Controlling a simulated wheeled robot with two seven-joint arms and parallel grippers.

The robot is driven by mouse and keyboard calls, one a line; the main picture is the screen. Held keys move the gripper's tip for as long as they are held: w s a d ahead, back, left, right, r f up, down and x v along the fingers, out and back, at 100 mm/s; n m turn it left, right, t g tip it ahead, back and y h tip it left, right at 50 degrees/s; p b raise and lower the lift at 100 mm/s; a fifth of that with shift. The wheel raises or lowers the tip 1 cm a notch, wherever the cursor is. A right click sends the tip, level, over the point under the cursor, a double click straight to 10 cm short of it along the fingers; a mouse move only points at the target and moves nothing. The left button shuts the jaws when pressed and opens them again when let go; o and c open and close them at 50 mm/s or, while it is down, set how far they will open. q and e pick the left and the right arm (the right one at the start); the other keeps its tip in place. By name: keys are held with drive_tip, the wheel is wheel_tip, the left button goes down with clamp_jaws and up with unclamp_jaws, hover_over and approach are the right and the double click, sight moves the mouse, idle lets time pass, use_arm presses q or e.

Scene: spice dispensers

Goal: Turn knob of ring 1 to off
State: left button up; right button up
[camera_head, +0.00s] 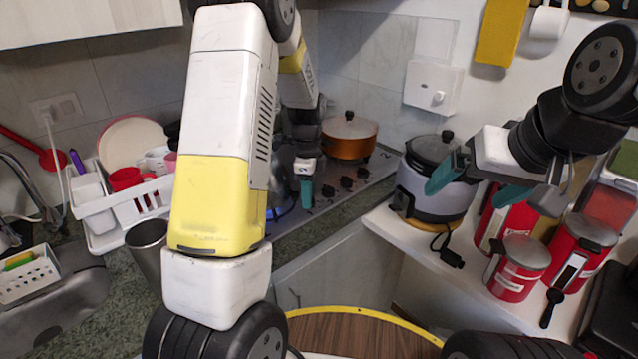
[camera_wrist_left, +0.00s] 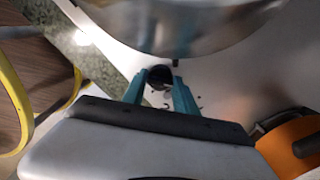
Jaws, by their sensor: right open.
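The stove's black knobs (camera_head: 346,183) stand in a row along the front of the steel cooktop (camera_head: 377,167). The pictures do not show which knob belongs to ring 1. My left gripper (camera_head: 305,190) reaches down over the cooktop, at the near-left end of the row. In the left wrist view, one round black knob (camera_wrist_left: 160,77) sits between the teal fingertips of my left gripper (camera_wrist_left: 160,88). I cannot tell whether both fingers press on it. My right gripper (camera_head: 480,187) is open and empty above the right-hand counter, in front of the grey rice cooker (camera_head: 428,194).
An orange lidded pot (camera_head: 349,138) stands at the back of the cooktop. In the left wrist view, a large metal pot (camera_wrist_left: 190,25) is close beyond the knob. Red canisters (camera_head: 520,265) crowd the right counter. A dish rack (camera_head: 105,205) and metal cup (camera_head: 148,245) stand left.

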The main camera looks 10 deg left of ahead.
use_arm(q)
clamp_jaws()
drive_tip(key=n, duration=0.3)
drive_tip(key=shift+n, duration=2)
drive_tip(key=o, duration=0.7)
unclamp_jaws()
drive_tip(key=shift+o, duration=0.2)
